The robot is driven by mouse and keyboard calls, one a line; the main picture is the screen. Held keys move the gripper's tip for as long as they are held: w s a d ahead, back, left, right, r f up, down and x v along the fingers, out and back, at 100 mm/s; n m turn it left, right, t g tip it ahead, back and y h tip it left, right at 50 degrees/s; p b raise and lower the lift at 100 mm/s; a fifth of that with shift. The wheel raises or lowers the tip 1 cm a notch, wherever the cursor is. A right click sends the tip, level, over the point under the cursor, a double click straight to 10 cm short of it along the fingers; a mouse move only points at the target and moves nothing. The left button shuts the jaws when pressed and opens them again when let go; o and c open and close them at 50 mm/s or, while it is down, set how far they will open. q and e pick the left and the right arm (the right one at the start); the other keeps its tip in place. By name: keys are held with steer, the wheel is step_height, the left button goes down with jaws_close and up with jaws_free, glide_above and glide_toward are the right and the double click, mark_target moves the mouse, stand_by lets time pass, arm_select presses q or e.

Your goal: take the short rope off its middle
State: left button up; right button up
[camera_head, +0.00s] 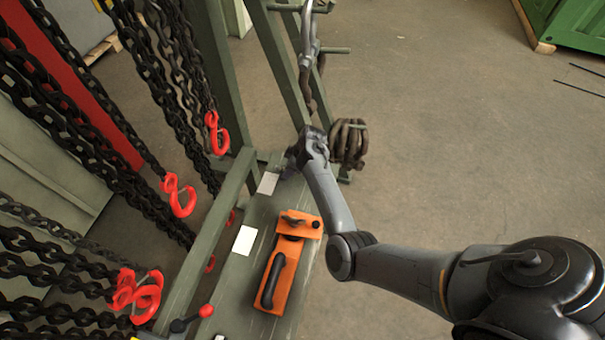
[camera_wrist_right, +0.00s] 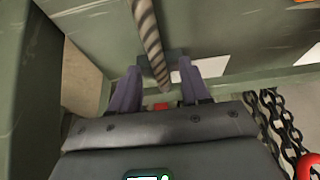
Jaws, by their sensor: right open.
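In the right wrist view a brown twisted rope (camera_wrist_right: 147,35) comes down from the top, its lower end between the spread fingers of my right gripper (camera_wrist_right: 158,68). The fingers stand apart on either side of it; I see no clear grip. In the head view my right gripper (camera_head: 293,152) is by the green frame's foot, its fingers mostly hidden. A dark rope length (camera_head: 306,92) hangs above it, below a grey fitting (camera_head: 308,35) near the pegs. A thick brown coil (camera_head: 349,145) sits on a peg just right of the gripper. My left gripper is out of view.
Black chains (camera_head: 170,70) with red hooks (camera_head: 178,195) hang on the left. The green bench (camera_head: 225,285) bears an orange tool (camera_head: 283,275) and pale labels (camera_head: 244,240). A green container (camera_head: 570,22) stands far right. The floor (camera_head: 450,130) between is mostly clear.

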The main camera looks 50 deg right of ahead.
steer(key=shift+c, duration=0.5)
jaws_close()
steer(key=shift+r, duration=0.15)
